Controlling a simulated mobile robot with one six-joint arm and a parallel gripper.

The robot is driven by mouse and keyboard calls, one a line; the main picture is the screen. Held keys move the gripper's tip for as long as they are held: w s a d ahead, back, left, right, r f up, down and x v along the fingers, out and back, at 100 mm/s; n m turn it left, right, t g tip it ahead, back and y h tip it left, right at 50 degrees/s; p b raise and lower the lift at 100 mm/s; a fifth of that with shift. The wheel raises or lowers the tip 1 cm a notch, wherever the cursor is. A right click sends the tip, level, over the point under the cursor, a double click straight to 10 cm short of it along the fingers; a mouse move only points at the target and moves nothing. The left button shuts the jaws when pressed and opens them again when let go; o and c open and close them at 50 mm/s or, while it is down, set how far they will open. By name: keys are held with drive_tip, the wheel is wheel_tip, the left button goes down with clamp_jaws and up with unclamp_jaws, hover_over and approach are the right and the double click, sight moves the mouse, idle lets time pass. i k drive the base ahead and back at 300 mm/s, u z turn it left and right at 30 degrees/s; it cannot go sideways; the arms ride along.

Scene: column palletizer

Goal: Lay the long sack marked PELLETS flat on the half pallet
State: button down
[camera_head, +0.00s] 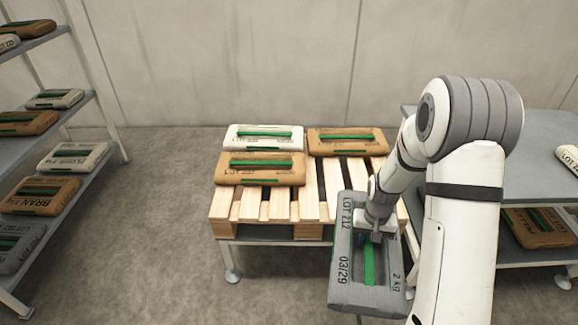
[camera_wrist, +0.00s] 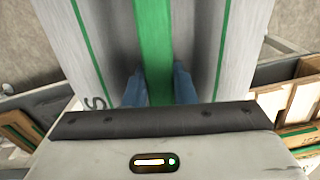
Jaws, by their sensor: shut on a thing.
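My gripper (camera_head: 376,237) is shut on the green strap of a long grey sack (camera_head: 345,265). The sack reads LOT 212, 03/29 and 2 kg; the word PELLETS is not readable. It looks roughly level, its long side pointing toward me, and covers the pallet's front right corner in the head view. In the wrist view the blue fingertips (camera_wrist: 159,88) pinch the strap, and the sack (camera_wrist: 215,40) fills the middle. The wooden half pallet (camera_head: 282,208) bears a white sack (camera_head: 262,146) and a brown sack (camera_head: 350,146) at the back, and another brown sack (camera_head: 260,177) in front on the left.
The pallet rests on a low grey stand (camera_head: 270,241). A shelf rack (camera_head: 80,108) with several sacks stands at the left. A grey table (camera_head: 535,190) with sacks on and below it stands at the right. The pallet's front and right slats look bare.

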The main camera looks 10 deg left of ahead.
sight(352, 173)
drive_tip(key=u, duration=0.2)
drive_tip(key=i, duration=0.85)
drive_tip(key=u, duration=0.4)
drive_tip(key=i, duration=0.95)
drive_tip(key=z, duration=0.4)
drive_tip(key=k, duration=0.9)
drive_tip(key=u, duration=0.15)
drive_tip(key=i, duration=0.9)
drive_tip(key=z, duration=0.05)
